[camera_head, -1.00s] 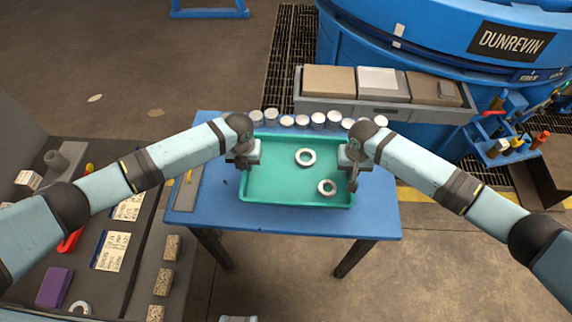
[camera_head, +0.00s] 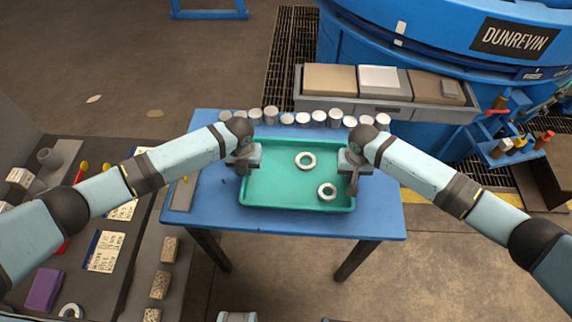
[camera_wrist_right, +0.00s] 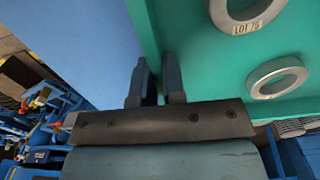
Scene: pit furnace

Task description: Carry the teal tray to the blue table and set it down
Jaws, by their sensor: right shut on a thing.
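The teal tray (camera_head: 275,185) is level over the blue table (camera_head: 300,222). I cannot tell whether its bottom touches the tabletop. Two pale metal rings lie in it, one near the middle (camera_head: 305,153) and one at the front right (camera_head: 327,184). My right gripper (camera_head: 353,167) is shut on the tray's right wall. In the right wrist view its fingers (camera_wrist_right: 158,82) straddle the teal wall, with blue tabletop (camera_wrist_right: 75,40) on the outer side. My left gripper (camera_head: 243,164) is at the tray's left wall; its fingers are hidden from view.
Several pale cylinders (camera_head: 319,116) stand along the table's back edge. Behind is a grey bin with blocks (camera_head: 383,105) and a large blue furnace (camera_head: 450,40). A grey strip (camera_head: 183,194) lies on the table's left. A dark cluttered bench (camera_head: 85,285) stands left.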

